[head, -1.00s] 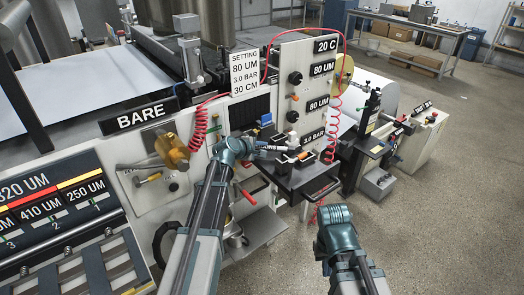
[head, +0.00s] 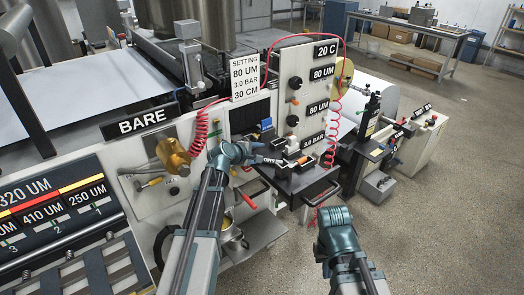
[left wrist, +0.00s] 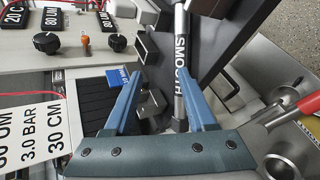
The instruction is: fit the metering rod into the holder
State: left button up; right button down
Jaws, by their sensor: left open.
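The metering rod (left wrist: 181,60) is a slim grey bar with a "SMOOTH" label. In the left wrist view it runs from the top edge down between my open left fingers (left wrist: 162,80), close to the right finger. The holder's dark brackets (left wrist: 150,104) show left of the rod; the rod appears beside them, not inside them. In the head view my left gripper (head: 254,156) is at the left side of the black holder stand (head: 287,184), and the rod's white label (head: 271,161) shows just past it. My right gripper (head: 335,216) is low at right, away from the holder; its fingers are hidden.
An upright control panel (head: 307,75) with knobs stands behind the holder, with a coiled red hose (head: 333,130) at its right. A brass fitting (head: 172,154) sticks out at left. A red-handled tool (head: 248,200) is below the holder. Open floor lies at right.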

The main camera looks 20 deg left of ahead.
pick_arm(q)
jog(key=p+v, duration=0.4)
jog(key=v, duration=0.5)
pick_arm(e)
notch_tip(320, 180, up, 5)
jog(key=shift+f, duration=0.1)
pick_arm(q)
jog(key=shift+s+r, duration=0.1)
jog(key=shift+s, duration=0.05)
jog(key=s+d+f+m+g+y, duration=0.2)
jog(key=s+d+f+m+g, duration=0.35)
jog(key=s+m, duration=0.4)
jog(key=s+d+f+m+g+y, duration=0.2)
jog(key=s+d+f+m+g, duration=0.35)
jog(key=s+m, duration=0.4)
jog(key=s+d+f+m+b, duration=0.1)
jog(key=s+d+f+b, duration=0.1)
jog(key=s+d, duration=0.1)
jog(key=s+d+f+y+b, duration=0.1)
jog(key=s+d+f+b, duration=0.1)
jog(key=s+d, duration=0.2)
jog(key=shift+d+m+b, duration=0.3)
jog(key=shift+d+m, duration=0.1)
jog(key=shift+d, duration=0.7)
jog(key=shift+o, duration=0.7)
pick_arm(e)
notch_tip(320, 180, down, 4)
jog(key=shift+f, duration=0.15)
